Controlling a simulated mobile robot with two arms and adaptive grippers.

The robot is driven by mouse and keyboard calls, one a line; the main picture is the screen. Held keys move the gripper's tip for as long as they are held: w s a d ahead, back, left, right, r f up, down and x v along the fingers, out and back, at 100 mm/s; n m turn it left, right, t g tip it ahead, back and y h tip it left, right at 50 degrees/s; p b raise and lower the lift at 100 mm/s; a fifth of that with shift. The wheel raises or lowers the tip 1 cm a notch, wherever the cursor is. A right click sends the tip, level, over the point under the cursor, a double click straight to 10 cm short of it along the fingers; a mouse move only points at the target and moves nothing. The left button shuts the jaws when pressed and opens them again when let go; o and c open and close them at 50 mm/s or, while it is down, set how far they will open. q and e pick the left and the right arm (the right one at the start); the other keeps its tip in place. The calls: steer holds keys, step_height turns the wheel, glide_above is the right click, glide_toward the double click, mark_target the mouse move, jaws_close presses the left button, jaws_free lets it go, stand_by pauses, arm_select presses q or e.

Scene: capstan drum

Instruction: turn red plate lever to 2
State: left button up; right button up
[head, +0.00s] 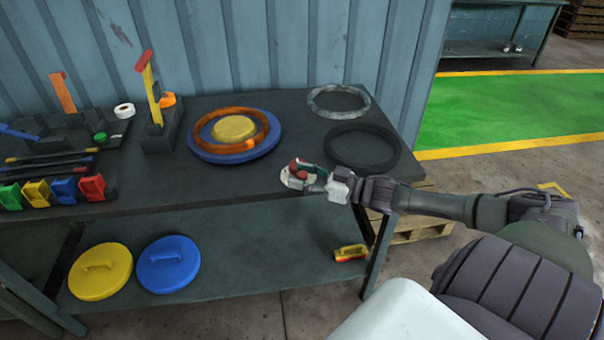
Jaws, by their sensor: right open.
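I cannot tell whether the fingers touch or straddle the lever. Any numbers on the plate are too small to read, so the lever's setting cannot be told. My left gripper is not in view.
The workbench (220,190) holds a blue disc (240,153) with an orange ring (212,130), a grey ring (338,90), a black ring (361,129) and an upright red-yellow lever (150,85). Yellow (100,280) and blue (168,275) lids lie on the lower shelf.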

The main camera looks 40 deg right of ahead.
steer(key=v, duration=1.2)
stand_by(0.6)
